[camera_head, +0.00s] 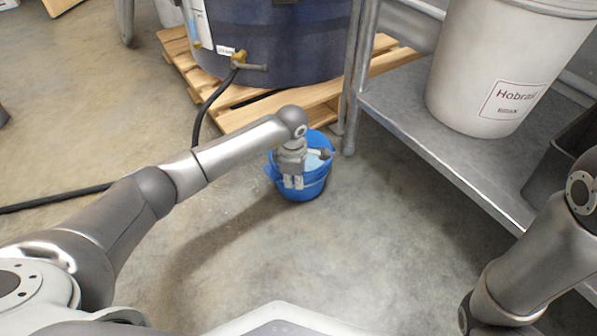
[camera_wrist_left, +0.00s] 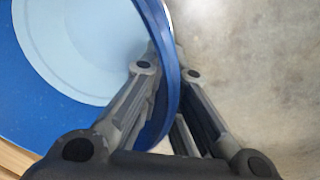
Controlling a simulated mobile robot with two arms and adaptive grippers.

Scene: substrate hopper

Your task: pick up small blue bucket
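The small blue bucket (camera_head: 312,186) stands upright on the concrete floor near the pallet corner and the shelf leg. Its inside looks light blue. My left gripper (camera_head: 293,183) is at the bucket's near-left rim, coming from above. In the left wrist view, the blue bucket wall (camera_wrist_left: 40,95) fills the left side. The left gripper's fingers (camera_wrist_left: 163,62) straddle the rim, one inside and one outside, with their tips close together on it. My right arm shows at the lower right, but its gripper is out of view.
A large dark blue barrel (camera_head: 275,45) with a tap and black hose (camera_head: 207,105) stands on a wooden pallet (camera_head: 240,116) behind the bucket. A metal shelf (camera_head: 430,145) with a white bucket (camera_head: 495,65) is at the right. Floor in front is clear.

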